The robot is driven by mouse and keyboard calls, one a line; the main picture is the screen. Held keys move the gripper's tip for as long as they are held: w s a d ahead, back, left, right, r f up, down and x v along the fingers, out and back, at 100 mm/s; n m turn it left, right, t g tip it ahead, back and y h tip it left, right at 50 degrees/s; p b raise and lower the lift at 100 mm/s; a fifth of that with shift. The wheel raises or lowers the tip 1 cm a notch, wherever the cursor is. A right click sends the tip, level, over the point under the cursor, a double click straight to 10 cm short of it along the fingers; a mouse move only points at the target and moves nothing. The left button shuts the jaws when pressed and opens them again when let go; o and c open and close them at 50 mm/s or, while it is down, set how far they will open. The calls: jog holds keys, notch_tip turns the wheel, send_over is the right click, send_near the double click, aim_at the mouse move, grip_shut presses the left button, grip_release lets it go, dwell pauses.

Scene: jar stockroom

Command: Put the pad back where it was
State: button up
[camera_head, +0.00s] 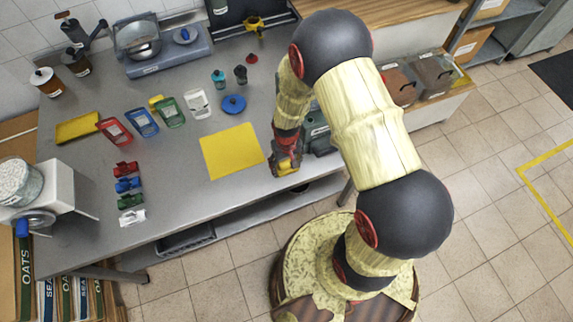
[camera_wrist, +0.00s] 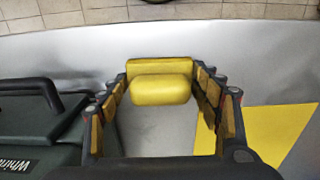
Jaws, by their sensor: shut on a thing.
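My gripper (camera_head: 285,165) is over the front edge of the grey bench, just right of a flat yellow square (camera_head: 231,150). It is shut on a yellow pad (camera_wrist: 160,90), a small block with a rounded front part and a flat part behind it. In the wrist view the pad sits between the two fingers of my gripper (camera_wrist: 162,78). In the head view my gripper hides most of the pad. The pictures do not clearly show whether the pad touches the bench. The yellow square also shows at the right in the wrist view (camera_wrist: 270,135).
A dark green case (camera_wrist: 40,125) stands close left of my gripper in the wrist view. Red, blue and green scoops (camera_head: 142,122), a yellow slab (camera_head: 78,127) and a blue lid (camera_head: 233,104) lie farther left and back. A scale (camera_head: 165,55) stands at the back.

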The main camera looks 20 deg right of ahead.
jog(key=shift+f, duration=0.2)
jog(key=o, duration=1.1)
jog(key=shift+o, duration=0.5)
jog(key=shift+r, duration=0.15)
